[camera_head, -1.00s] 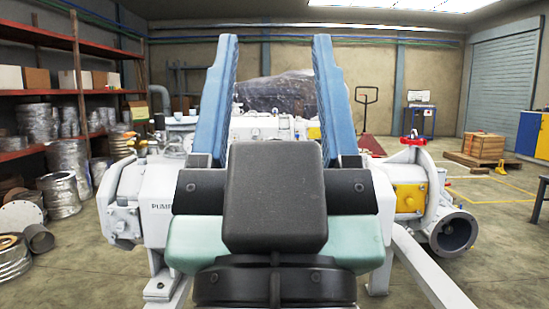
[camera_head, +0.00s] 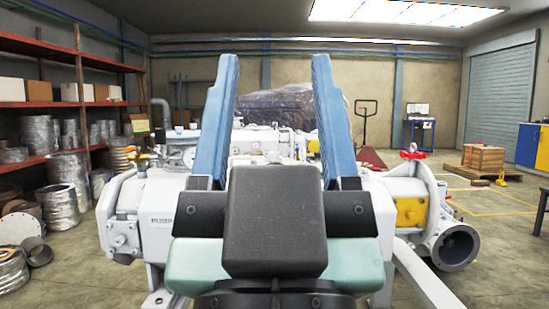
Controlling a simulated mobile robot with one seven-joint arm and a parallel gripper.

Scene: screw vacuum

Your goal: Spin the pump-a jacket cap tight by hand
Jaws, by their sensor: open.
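My gripper (camera_head: 274,62) fills the middle of the head view, with its two blue fingers pointing up and away and set wide apart. Nothing is held between them. Behind it stands a white pump machine, with its left housing (camera_head: 155,210) marked with small lettering and its right end carrying a yellow panel (camera_head: 410,211) and a round open flange (camera_head: 455,246). My gripper hides the middle of the machine. I cannot make out which part is the jacket cap, and I see no contact between the fingers and the machine.
A shelf (camera_head: 60,105) with boxes and metal rolls stands on the left. A wooden crate (camera_head: 483,158) and a pallet jack (camera_head: 368,135) stand at the back right. Another white machine with a dark, shiny covered mass (camera_head: 280,102) is behind. The floor at right is mostly open.

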